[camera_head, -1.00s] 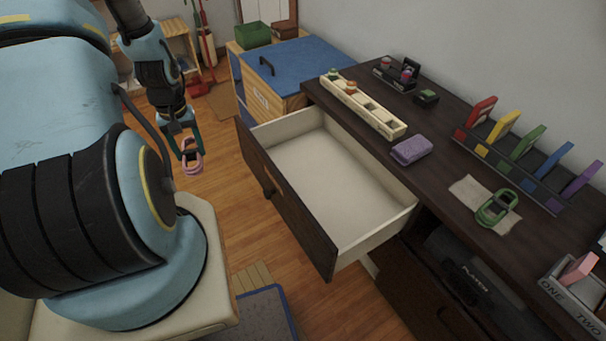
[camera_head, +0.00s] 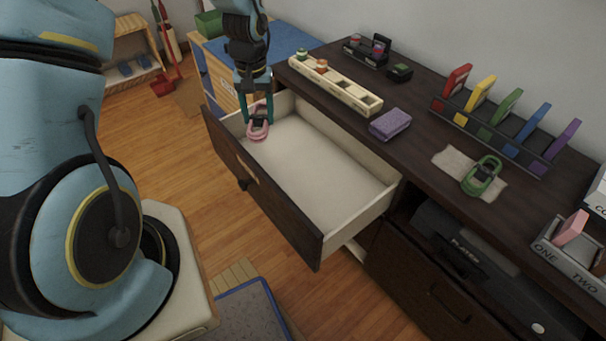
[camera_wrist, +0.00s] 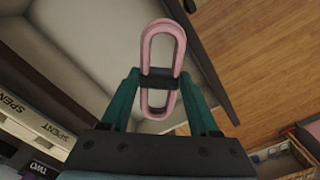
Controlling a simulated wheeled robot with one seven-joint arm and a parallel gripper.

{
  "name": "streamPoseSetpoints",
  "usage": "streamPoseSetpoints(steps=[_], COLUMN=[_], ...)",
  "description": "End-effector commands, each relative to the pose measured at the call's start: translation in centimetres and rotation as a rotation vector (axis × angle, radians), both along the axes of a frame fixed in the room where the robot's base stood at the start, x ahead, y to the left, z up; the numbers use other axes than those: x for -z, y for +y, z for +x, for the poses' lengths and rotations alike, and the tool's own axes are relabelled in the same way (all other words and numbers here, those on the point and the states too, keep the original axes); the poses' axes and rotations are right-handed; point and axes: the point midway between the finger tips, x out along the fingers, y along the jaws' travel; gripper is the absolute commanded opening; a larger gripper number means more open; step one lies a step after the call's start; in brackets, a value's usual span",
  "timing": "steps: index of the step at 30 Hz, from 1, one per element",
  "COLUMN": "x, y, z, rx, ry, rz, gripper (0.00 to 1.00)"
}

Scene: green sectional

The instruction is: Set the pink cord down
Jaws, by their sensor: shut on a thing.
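The pink cord (camera_head: 257,129) is a coiled loop with a dark band around its middle. My gripper (camera_head: 258,112) is shut on it and points down at the far-left end of the open drawer (camera_head: 318,178). In the wrist view the pink cord (camera_wrist: 162,52) sits between the green fingers of my gripper (camera_wrist: 160,84), which close on the dark band. The drawer's pale floor looks empty. I cannot tell whether the cord touches the drawer or hangs above it.
The dark cabinet top (camera_head: 412,150) holds a cream divided tray (camera_head: 335,84), a purple block (camera_head: 390,124), a green coiled cord (camera_head: 483,177) on a cloth, and a rack of coloured panels (camera_head: 500,127). A blue-lidded box (camera_head: 285,47) stands behind the drawer.

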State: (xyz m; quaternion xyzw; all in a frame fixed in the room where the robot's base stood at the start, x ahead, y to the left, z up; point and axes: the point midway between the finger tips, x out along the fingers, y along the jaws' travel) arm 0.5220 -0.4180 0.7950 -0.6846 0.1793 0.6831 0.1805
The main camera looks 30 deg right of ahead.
Motion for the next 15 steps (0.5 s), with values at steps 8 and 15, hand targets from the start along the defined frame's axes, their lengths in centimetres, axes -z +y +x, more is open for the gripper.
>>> streamPoseSetpoints(steps=[8,15], x=[6.7,12.4], y=[-4.0,-4.1], z=[-2.4,-2.6], rx=[0.075,0.079], ry=[0.004,0.003], rz=[0.002,0.001], gripper=[0.0,0.0])
